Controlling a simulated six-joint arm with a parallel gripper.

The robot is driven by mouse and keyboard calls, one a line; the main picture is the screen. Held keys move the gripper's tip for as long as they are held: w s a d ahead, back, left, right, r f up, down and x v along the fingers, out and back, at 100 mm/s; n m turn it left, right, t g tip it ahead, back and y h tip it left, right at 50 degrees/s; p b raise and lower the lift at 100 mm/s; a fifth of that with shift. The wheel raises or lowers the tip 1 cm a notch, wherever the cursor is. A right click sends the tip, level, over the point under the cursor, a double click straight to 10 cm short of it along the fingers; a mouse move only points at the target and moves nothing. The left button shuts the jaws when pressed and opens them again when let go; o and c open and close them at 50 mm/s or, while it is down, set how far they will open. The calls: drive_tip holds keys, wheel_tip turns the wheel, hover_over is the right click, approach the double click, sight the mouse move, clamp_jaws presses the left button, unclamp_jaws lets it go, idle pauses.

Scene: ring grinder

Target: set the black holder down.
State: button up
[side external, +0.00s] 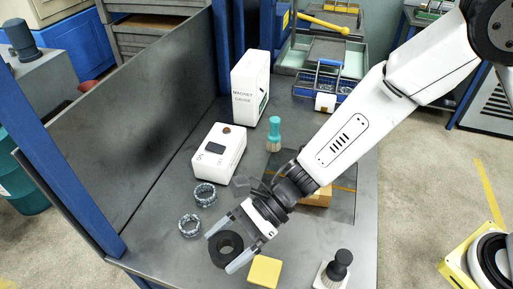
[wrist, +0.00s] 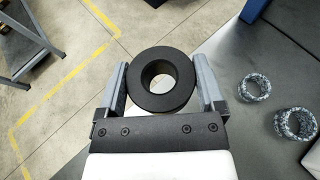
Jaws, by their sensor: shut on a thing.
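The black holder (side external: 217,252) is a thick black ring with a round hole through it. My gripper (side external: 227,251) is shut on it, one finger on each side, near the front left part of the dark table. In the wrist view the holder (wrist: 161,103) sits between the two grey fingers of my gripper (wrist: 161,85), with the floor showing behind it and through its hole. Whether the holder touches the table is not clear from these views.
Two grey metal rings (side external: 205,194) (side external: 189,225) lie left of my gripper. A yellow block (side external: 264,272) and a white-based black-knobbed tool (side external: 334,270) stand to the right. A white gauge (side external: 218,151), a white box (side external: 250,88) and a teal-handled brush (side external: 274,134) stand farther back.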

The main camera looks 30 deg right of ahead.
drive_tip(key=w+a+f, duration=0.4)
drive_tip(key=w+a, duration=0.2)
hover_over(175, 259)
drive_tip(key=s+d, duration=0.1)
wheel_tip(175, 259, down, 4)
drive_tip(key=shift+s+f, duration=0.1)
drive_tip(key=shift+w+a+f, duration=0.3)
drive_tip(key=shift+w+f, duration=0.1)
drive_tip(key=shift+f, duration=0.15)
drive_tip(key=shift+w+a+f, duration=0.2)
drive_tip(key=shift+f, duration=1.6)
drive_tip(key=shift+f, duration=0.15)
drive_tip(key=o, duration=1)
